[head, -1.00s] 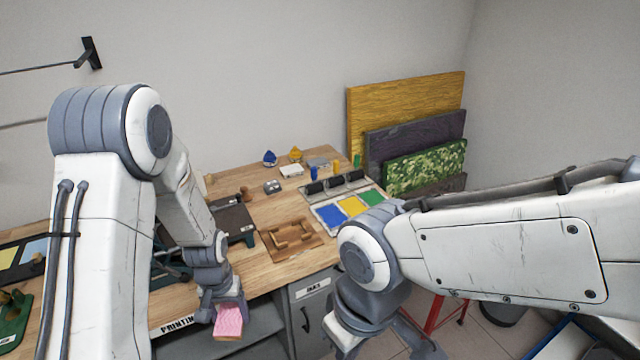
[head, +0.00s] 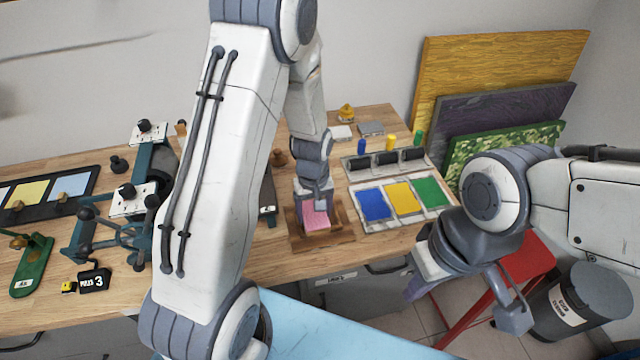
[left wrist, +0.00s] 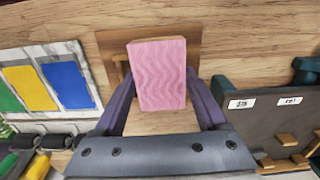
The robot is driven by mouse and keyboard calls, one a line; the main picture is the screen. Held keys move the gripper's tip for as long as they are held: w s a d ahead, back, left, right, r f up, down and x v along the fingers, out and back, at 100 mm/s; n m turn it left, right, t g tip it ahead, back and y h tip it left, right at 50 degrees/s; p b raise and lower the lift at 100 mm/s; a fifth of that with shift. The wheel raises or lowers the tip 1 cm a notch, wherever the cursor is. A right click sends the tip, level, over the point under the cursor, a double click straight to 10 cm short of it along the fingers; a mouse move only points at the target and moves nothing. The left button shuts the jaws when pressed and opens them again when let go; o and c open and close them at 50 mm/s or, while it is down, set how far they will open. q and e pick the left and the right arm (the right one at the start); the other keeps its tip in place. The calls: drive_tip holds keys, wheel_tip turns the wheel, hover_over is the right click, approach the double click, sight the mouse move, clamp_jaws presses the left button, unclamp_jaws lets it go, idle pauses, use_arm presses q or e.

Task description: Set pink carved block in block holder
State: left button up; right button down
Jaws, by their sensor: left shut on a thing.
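The pink carved block (head: 316,217), with wavy lines on its face, is held in my left gripper (head: 315,203). The left wrist view shows the block (left wrist: 160,75) between the two fingers (left wrist: 163,95). The brown wooden block holder (head: 338,239) lies on the bench directly under and around the block. In the left wrist view the block hides most of the holder (left wrist: 191,45). I cannot tell whether the block touches the holder's floor or hovers just above it. My right gripper (head: 472,294) hangs empty off the bench's front right, its fingers apart.
A tray of blue, yellow and green ink (head: 388,219) lies right of the holder, with rollers (head: 388,158) behind it. A teal press (head: 150,190) stands to the left. A red stool (head: 528,258) and grey bin (head: 592,297) stand on the floor at right.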

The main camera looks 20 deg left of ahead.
sight(318, 214)
use_arm(q)
drive_tip(key=n, duration=0.2)
drive_tip(key=w+r+n+p, duration=0.1)
drive_tip(key=n, duration=0.2)
drive_tip(key=r+n, duration=0.1)
drive_tip(key=n, duration=0.2)
drive_tip(key=shift+w+r, duration=0.2)
drive_tip(key=shift+w, duration=0.2)
drive_tip(key=n, duration=0.3)
drive_tip(key=r+n+p, duration=0.1)
drive_tip(key=shift+w+a+n, duration=0.1)
drive_tip(key=shift+w+n, duration=0.2)
drive_tip(key=shift+w, duration=0.05)
drive_tip(key=n, duration=0.3)
drive_tip(key=r+n, duration=0.1)
drive_tip(key=shift+w+n, duration=0.35)
drive_tip(key=shift+n, duration=0.05)
drive_tip(key=shift+f+b, duration=2.95)
drive_tip(key=shift+f, duration=0.65)
drive_tip(key=shift+f+b, duration=0.6)
drive_tip(key=shift+f, duration=0.65)
drive_tip(key=o, duration=1.3)
